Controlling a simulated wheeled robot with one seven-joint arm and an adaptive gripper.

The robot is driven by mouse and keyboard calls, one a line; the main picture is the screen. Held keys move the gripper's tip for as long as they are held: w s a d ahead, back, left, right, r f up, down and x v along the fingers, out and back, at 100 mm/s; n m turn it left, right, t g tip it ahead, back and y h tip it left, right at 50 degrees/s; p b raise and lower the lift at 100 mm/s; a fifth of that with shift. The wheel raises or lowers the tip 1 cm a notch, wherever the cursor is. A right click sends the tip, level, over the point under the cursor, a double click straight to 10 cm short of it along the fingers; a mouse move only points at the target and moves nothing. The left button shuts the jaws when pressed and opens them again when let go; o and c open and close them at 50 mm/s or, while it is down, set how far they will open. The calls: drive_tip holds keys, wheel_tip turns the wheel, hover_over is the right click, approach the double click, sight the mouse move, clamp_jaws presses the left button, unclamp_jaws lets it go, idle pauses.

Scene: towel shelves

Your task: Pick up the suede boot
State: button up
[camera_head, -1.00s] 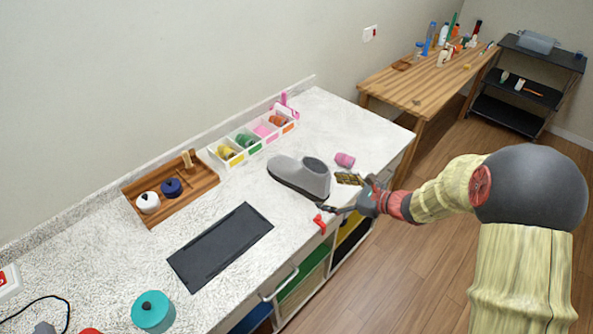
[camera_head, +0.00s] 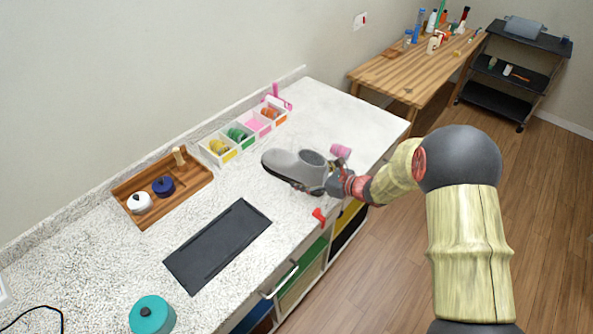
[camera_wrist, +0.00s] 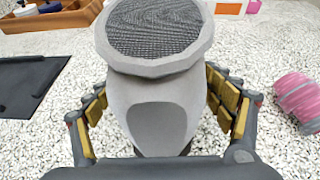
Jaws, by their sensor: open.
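The grey suede boot (camera_head: 288,166) stands upright on the speckled white counter, toe to the left, with a dark sole. In the wrist view the boot (camera_wrist: 158,100) fills the middle, its dark ribbed opening at the top. My gripper (camera_head: 326,184) is at the boot's heel end. In the wrist view its two yellow-padded fingers (camera_wrist: 160,98) are open, one on each side of the boot. Whether the pads touch it I cannot tell; the lower heel is partly hidden by my gripper.
A pink spool (camera_wrist: 297,101) lies close to the right finger, beside the boot (camera_head: 341,151). A red object (camera_head: 319,215) is at the counter's front edge. A black mat (camera_head: 218,245), a wooden tray (camera_head: 138,214) and a white divided bin (camera_head: 226,158) lie to the left and behind.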

drive_tip(key=shift+c, duration=1.4)
drive_tip(key=c, duration=1.3)
drive_tip(key=shift+r, duration=0.15)
